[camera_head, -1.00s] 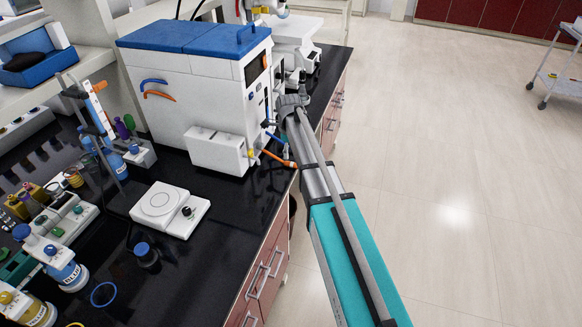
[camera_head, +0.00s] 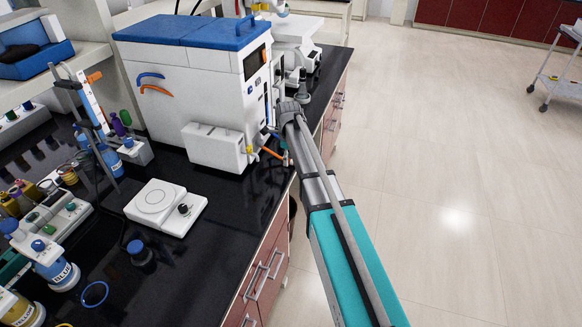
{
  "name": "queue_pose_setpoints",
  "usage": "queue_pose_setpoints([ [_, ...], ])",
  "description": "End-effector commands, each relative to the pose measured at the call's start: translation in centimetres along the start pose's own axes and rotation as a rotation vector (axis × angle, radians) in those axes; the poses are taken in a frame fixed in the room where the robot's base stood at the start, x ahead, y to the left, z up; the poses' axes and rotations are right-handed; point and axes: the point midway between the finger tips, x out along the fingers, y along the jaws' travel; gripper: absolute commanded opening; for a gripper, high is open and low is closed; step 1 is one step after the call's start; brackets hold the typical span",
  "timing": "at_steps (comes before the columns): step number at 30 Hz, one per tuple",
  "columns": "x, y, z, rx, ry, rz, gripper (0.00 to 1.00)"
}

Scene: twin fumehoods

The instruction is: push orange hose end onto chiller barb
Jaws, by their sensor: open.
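The chiller (camera_head: 190,75) is a white box with a blue lid at the back of the black bench. An orange hose (camera_head: 272,154) shows as a short piece low at its right front, beside a yellow fitting (camera_head: 250,150). The barb cannot be made out separately. My arm reaches up from the lower right, and my gripper (camera_head: 281,139) is at its far end, just right of the chiller and close to the hose. My gripper is open; its fingers are small and mostly hidden by my arm. Contact with the hose cannot be told.
A white stirrer plate (camera_head: 166,208) and a blue-capped bottle (camera_head: 139,253) stand in front of the chiller. Bottles and a clamp stand (camera_head: 97,125) crowd the left. A white instrument (camera_head: 300,45) is behind my arm.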

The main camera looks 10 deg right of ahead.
Motion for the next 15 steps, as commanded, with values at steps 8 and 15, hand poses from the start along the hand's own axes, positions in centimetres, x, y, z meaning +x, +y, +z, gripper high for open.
queue_pose_setpoints([
  [8, 0.86, 0.00, 0.00, 0.000, 0.000, 0.000, 0.71],
  [15, 0.80, -0.01, 0.00, 0.000, 0.000, 0.000, 0.71],
])
